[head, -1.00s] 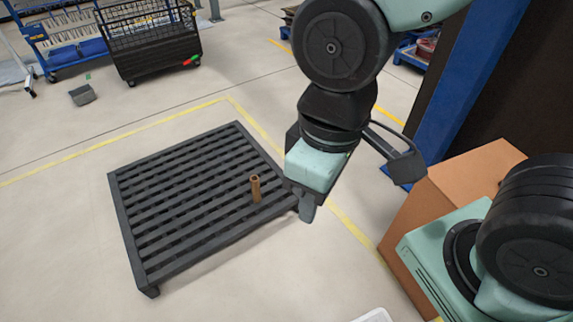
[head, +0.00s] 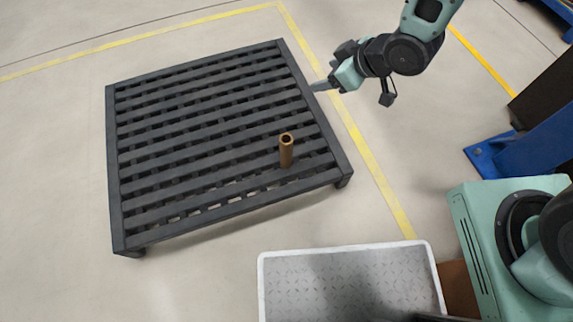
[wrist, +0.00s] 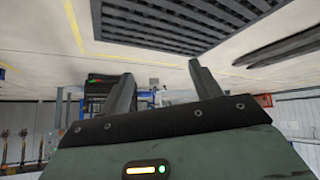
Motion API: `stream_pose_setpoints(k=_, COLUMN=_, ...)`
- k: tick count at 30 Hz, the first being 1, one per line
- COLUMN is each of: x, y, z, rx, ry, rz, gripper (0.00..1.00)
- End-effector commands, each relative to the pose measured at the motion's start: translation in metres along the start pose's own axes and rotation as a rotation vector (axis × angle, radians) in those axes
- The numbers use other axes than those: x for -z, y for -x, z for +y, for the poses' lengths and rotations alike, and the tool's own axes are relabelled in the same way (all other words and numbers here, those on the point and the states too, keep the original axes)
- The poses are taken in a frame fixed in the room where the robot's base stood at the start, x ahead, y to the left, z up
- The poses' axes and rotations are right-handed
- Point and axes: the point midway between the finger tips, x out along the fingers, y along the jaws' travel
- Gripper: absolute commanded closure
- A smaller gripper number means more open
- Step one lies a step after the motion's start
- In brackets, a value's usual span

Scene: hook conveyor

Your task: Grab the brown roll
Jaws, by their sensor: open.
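The brown roll (head: 286,152) stands upright on the dark slatted pallet (head: 119,190), near its front right part in the head view. It is a hollow tube with an open top. My gripper (head: 318,86) is beyond and to the right of the roll, at the pallet's right edge, apart from the roll. In the wrist view my gripper (wrist: 158,85) shows two spread fingers with nothing between them. The pallet also shows upside down at the top of the wrist view (wrist: 180,25). The roll is not visible in the wrist view.
A grey tray with a white rim (head: 345,247) lies in front of the pallet. A blue post base (head: 535,150) stands at the right. A yellow floor line (head: 350,125) runs along the pallet's right side. The floor left of the pallet is clear.

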Motion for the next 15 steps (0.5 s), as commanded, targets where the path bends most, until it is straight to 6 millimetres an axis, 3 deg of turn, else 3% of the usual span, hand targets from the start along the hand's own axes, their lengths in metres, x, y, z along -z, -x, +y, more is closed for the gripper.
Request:
stream_pose_setpoints(k=1, x=-0.036, y=-0.039, z=-0.002, rx=0.017, ry=0.017, rz=0.032, gripper=0.37)
stream_pose_setpoints(k=6, x=-0.102, y=-0.103, z=-0.008, rx=0.088, ry=0.073, rz=0.183, gripper=0.37)
stream_pose_setpoints(k=10, x=-0.151, y=-0.138, z=-0.018, rx=0.157, ry=0.095, rz=0.293, gripper=0.37)
stream_pose_setpoints(k=15, x=-0.198, y=-0.158, z=-0.031, rx=0.236, ry=0.093, rz=0.404, gripper=0.37)
